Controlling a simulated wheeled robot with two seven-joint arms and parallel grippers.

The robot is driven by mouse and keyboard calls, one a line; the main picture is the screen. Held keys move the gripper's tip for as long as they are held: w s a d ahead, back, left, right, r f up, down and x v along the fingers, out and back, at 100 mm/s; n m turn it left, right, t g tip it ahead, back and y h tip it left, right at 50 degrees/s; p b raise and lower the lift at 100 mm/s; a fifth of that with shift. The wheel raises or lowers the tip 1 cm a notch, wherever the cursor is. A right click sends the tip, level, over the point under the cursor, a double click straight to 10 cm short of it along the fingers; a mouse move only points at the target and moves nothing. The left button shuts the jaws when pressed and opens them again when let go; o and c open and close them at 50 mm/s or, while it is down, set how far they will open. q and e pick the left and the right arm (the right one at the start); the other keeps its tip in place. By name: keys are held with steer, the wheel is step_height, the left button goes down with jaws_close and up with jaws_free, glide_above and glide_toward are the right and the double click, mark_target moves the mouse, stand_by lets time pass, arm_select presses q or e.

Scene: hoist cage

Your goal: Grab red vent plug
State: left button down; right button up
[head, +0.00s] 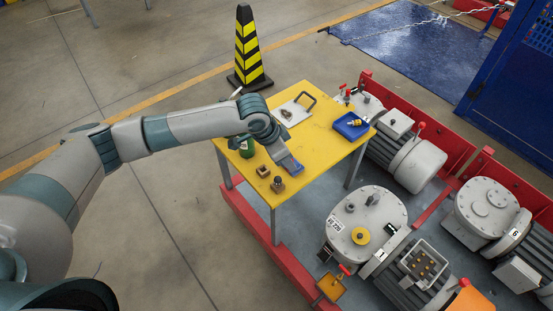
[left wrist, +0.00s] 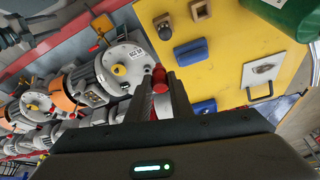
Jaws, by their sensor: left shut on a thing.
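In the left wrist view, a small red plug (left wrist: 159,78) sits between the fingertips of my left gripper (left wrist: 160,88), which is shut on it. Behind it are the yellow table's edge and a grey tank. In the head view, my left gripper (head: 284,156) is over the yellow table (head: 318,152), close to a blue block (head: 292,166). The arm hides the fingers and the plug there. The blue block also shows in the left wrist view (left wrist: 195,48). My right gripper is not in view.
The table holds a blue tray (head: 352,126), a white plate (head: 290,112), a green bottle (head: 246,149), a wooden block (head: 263,171) and a dark knob (head: 278,186). Grey tanks (head: 366,216) stand right of it, inside a red frame. A striped cone (head: 248,50) stands behind.

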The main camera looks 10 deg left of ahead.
arm_select(q)
steer(key=shift+s+d+r, duration=0.2)
steer(key=shift+d+r, duration=0.1)
steer(key=shift+d, duration=0.15)
